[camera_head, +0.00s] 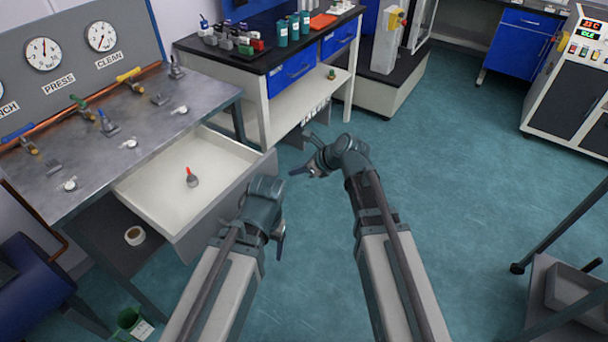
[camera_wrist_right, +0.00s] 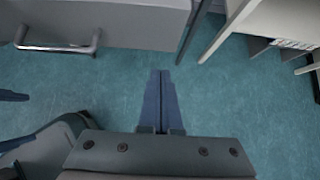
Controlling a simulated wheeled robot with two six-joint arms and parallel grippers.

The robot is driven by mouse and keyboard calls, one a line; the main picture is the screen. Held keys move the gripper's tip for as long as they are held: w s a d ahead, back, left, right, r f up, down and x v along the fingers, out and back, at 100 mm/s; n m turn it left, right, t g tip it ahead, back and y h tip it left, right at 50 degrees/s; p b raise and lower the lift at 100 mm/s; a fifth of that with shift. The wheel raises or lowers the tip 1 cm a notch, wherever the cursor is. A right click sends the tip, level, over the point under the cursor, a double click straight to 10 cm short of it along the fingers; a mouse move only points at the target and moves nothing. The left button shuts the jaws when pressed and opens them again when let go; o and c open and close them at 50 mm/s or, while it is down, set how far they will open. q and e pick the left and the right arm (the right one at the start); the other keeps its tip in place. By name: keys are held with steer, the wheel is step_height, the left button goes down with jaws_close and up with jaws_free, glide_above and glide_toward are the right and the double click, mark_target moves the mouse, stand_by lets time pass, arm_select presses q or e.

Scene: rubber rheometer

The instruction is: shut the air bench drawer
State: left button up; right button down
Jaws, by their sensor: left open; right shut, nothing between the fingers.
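The air bench drawer (camera_head: 150,190) is pulled out from under the bench top, with its pale inside showing. A small grey item with a red tip (camera_head: 192,178) lies in it. The drawer front (camera_head: 212,212) shows in the right wrist view (camera_wrist_right: 135,20) with its bar handle (camera_wrist_right: 58,47). My left gripper (camera_head: 280,235) is open, low beside the drawer front and apart from it; its fingers are partly hidden. My right gripper (camera_head: 298,171) is shut and empty, just off the drawer's far front corner. Its closed fingers (camera_wrist_right: 160,95) show over bare floor.
The air bench top (camera_head: 150,120) carries valves and fittings below a gauge panel. A black-topped bench (camera_head: 270,50) with blue drawers stands behind my right gripper. Open floor (camera_head: 450,170) lies to the right.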

mark_target(272, 170)
arm_select(q)
steer(key=shift+f+b, duration=0.7)
steer(key=shift+f, duration=0.5)
arm_select(e)
steer(key=shift+w+a+f, duration=0.4)
steer(key=shift+w+a, duration=0.25)
steer(key=shift+a, duration=0.2)
steer(key=shift+w+a+f, duration=0.4)
steer(key=shift+w+a, duration=0.3)
steer(key=shift+a, duration=0.2)
steer(key=shift+w+a+f, duration=0.4)
steer(key=shift+w+a, duration=0.25)
steer(key=shift+a, duration=0.2)
